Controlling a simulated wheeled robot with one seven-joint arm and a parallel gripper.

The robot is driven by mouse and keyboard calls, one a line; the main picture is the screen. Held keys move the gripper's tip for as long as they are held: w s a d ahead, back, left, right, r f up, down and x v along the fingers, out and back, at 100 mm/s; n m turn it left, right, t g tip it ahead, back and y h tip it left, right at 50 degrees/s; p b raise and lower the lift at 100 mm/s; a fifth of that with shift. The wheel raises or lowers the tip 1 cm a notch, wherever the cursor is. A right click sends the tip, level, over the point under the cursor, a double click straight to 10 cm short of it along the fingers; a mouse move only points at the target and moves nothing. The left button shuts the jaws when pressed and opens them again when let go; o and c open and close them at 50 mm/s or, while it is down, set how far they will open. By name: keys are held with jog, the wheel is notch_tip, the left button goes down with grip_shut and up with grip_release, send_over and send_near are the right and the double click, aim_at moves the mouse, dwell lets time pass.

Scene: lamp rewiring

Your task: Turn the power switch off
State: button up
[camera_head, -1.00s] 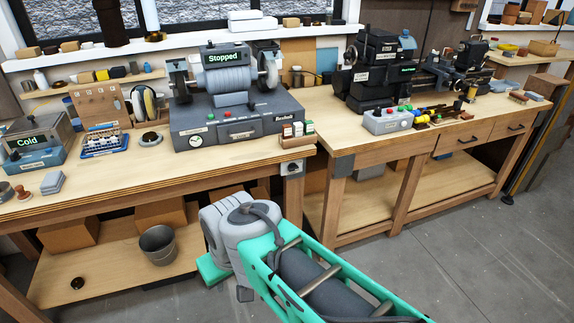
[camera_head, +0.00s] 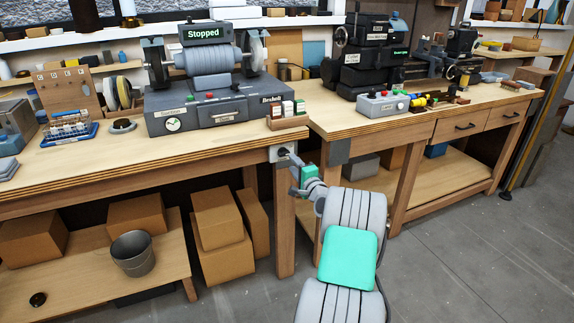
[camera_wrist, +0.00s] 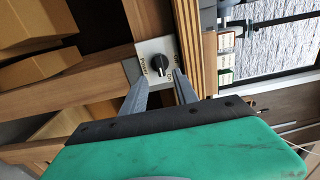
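The power switch is a black rotary knob (camera_wrist: 160,66) on a pale plate with small labels. The plate (camera_head: 275,155) is on the front of the left workbench, near its right corner, partly covered by my gripper in the head view. My gripper (camera_head: 291,157) is in front of the plate. In the wrist view, the two grey fingers of my gripper (camera_wrist: 161,76) are apart, with the knob between and just beyond their tips. No contact is clear. The knob's exact setting is too small to read. The machine's display above the bench (camera_head: 206,32) reads "Stopped".
The wooden bench edge (camera_head: 200,157) runs just above the switch, and a bench leg (camera_head: 285,235) stands below it. A rack of small blocks (camera_head: 288,121) sits on top near the corner.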

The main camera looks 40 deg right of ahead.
aim_at(285, 155)
jog(key=x, duration=0.6)
jog(key=shift+w, duration=0.2)
jog(key=shift+c, duration=0.3)
grip_shut()
